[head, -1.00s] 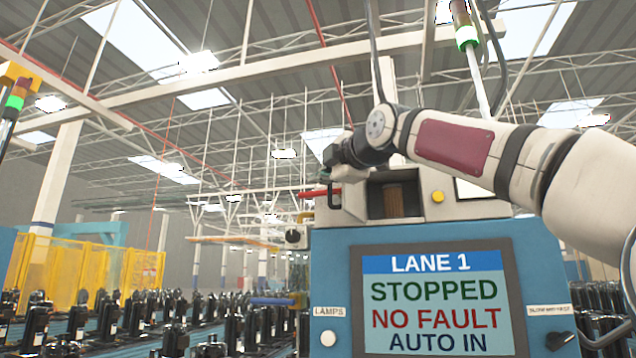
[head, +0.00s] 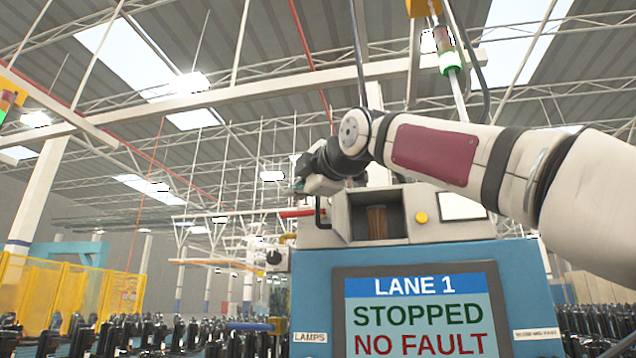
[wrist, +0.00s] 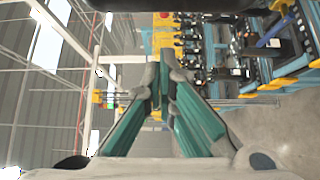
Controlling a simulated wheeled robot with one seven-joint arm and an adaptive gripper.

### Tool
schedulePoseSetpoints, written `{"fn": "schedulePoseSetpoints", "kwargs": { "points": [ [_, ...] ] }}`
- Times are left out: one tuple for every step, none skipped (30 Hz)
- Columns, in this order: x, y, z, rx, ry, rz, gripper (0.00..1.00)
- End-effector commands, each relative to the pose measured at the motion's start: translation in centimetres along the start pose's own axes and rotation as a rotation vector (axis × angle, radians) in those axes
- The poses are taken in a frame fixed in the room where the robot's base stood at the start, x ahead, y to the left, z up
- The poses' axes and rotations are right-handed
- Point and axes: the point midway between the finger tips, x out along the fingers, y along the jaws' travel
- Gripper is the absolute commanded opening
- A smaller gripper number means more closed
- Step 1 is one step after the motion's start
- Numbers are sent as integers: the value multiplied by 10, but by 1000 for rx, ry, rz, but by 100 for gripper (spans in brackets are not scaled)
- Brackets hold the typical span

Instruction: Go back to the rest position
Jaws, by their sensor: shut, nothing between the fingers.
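My gripper (wrist: 160,88) shows in the wrist view with its two teal-sided fingers converging to touching tips, shut and empty. In the head view my arm reaches in from the right, and the gripper end (head: 318,180) is partly hidden behind my dark wrist. It hangs in the air in front of the upper left of the blue control cabinet (head: 560,340), near the cabinet's open recess (head: 377,215). I cannot tell the exact gap between them.
The cabinet's screen (head: 420,318) reads "LANE 1 STOPPED NO FAULT". A yellow button (head: 421,217) sits right of the recess. A red bar (head: 297,213) juts out at the recess's left. Rows of black compressors (head: 120,335) and a yellow fence (head: 60,285) stand at left.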

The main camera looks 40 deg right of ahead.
Motion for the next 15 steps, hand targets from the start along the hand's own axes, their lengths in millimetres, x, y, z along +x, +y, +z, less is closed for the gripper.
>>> {"fn": "schedulePoseSetpoints", "kwargs": {
  "points": [
    [-8, -2, 3, 1, -3, -2, 0],
    [-12, -2, 4, 1, -3, -2, 0],
    [-19, -2, 4, 0, -2, -2, 0],
    [-24, -2, 4, 0, -2, -1, 0],
    [-30, -2, 5, 1, -2, -1, 0],
    [-36, -2, 6, 1, -2, -1, 0],
    [-42, -2, 7, 1, -2, 0, 0],
    [-46, -2, 7, 0, -2, -1, 0],
    [-52, -2, 7, 0, -2, -2, 0],
    [-56, -2, 8, 0, -1, -1, 0],
    [-59, -2, 8, 0, -1, -1, 0],
    [-62, -2, 8, 0, -1, -3, 0],
    [-65, -2, 8, -1, 0, -3, 0],
    [-67, -2, 8, -1, 0, -4, 0],
    [-69, -2, 8, -1, 0, -3, 0]
  ]
}}
